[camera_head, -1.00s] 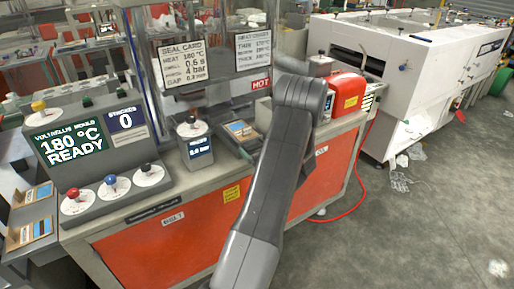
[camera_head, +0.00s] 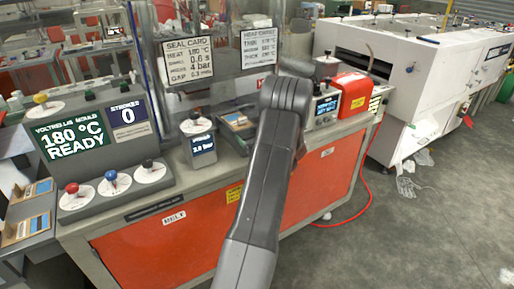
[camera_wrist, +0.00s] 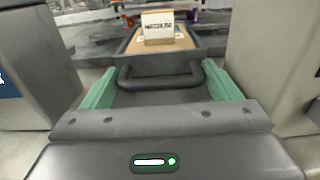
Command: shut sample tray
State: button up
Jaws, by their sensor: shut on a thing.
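The sample tray (camera_wrist: 195,52) is a dark, shallow tray with a tan inside, ahead of my gripper in the wrist view. A white lettered card (camera_wrist: 157,24) stands in it. Its dark bar handle (camera_wrist: 160,83) crosses between the green fingers of my gripper (camera_wrist: 160,88), which is shut on the handle. I cannot tell how far the tray stands out. In the head view my arm hides the gripper, and I cannot make out this tray for sure.
Grey bulky housings (camera_wrist: 35,65) stand close on both sides of my gripper. In the head view, a bench with orange panels (camera_head: 150,250) carries a control console (camera_head: 95,140), a small gauge box (camera_head: 198,143) and a red unit (camera_head: 352,92). A red hose lies on the floor.

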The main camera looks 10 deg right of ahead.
jog(key=shift+w, duration=0.25)
jog(key=o, duration=1.2)
jog(key=shift+o, duration=0.2)
jog(key=shift+s, duration=0.1)
jog(key=b+v, duration=0.2)
jog(key=v, duration=1.1)
jog(key=shift+s+b, duration=0.3)
jog(key=shift+s, duration=0.05)
jog(key=shift+c, duration=0.5)
